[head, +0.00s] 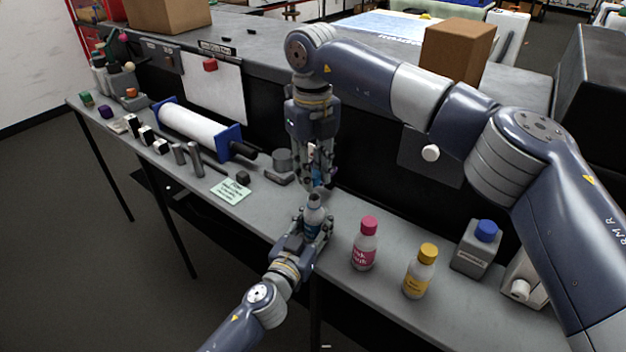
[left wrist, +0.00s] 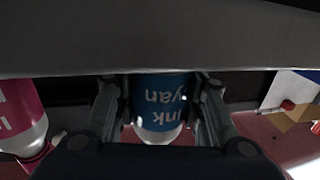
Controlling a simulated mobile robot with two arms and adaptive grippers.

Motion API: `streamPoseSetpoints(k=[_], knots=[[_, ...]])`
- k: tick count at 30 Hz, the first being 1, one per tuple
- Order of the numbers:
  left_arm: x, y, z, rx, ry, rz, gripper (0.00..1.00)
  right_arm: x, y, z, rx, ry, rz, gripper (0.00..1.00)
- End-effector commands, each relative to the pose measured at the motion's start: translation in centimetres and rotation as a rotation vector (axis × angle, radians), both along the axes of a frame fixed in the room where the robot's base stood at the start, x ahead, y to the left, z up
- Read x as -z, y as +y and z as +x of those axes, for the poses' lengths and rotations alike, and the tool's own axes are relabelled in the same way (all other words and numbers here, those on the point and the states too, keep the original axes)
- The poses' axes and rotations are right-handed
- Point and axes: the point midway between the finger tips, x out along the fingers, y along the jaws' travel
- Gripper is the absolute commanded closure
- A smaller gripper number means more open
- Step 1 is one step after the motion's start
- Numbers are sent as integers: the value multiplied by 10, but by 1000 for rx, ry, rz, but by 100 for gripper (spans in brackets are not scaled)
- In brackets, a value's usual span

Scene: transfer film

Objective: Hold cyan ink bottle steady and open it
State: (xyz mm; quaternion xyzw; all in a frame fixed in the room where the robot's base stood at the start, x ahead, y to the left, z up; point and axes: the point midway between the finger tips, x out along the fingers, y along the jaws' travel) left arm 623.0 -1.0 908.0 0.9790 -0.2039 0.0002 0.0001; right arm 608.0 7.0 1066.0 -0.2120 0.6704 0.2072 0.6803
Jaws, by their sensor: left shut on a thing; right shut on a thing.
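The cyan ink bottle (head: 313,216) stands upright near the front edge of the bench, with a bare grey neck on top and no cap on it. My left gripper (head: 312,236) is shut around its body from the front. In the left wrist view, the bottle's blue label (left wrist: 160,100) shows upside down between the two fingers of my left gripper (left wrist: 160,118). My right gripper (head: 318,180) points down just above the bottle's neck, apart from it. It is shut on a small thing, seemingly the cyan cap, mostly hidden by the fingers.
A magenta bottle (head: 364,244) and a yellow bottle (head: 420,272) stand to the right. Beyond them is a grey bottle with a blue cap (head: 476,249). A white film roll (head: 198,130) on a blue stand and a green note (head: 230,190) lie left. A grey cylinder (head: 283,160) stands behind.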

Motion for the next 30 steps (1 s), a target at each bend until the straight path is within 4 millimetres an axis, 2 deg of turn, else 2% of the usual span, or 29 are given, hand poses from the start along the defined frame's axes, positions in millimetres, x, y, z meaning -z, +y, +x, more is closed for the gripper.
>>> streamPoseSetpoints(k=[7,8,9,12,23,26,30], knots=[[3,0,-1,0,4,2,100,-5,0,0,0,1,-1,100],[3,0,-1,0,4,2,68,-5,0,0,-1,1,-1,100],[3,0,-1,0,4,2,59,-5,0,0,0,1,-1,100],[2,0,0,0,3,1,40,-5,0,0,0,1,-1,100],[1,1,-2,0,1,0,40,-5,0,0,0,1,-1,100],[2,4,-8,-1,2,0,40,-5,0,0,0,1,-1,100],[2,12,-27,-1,4,-2,40,-5,0,0,0,1,-1,100]])
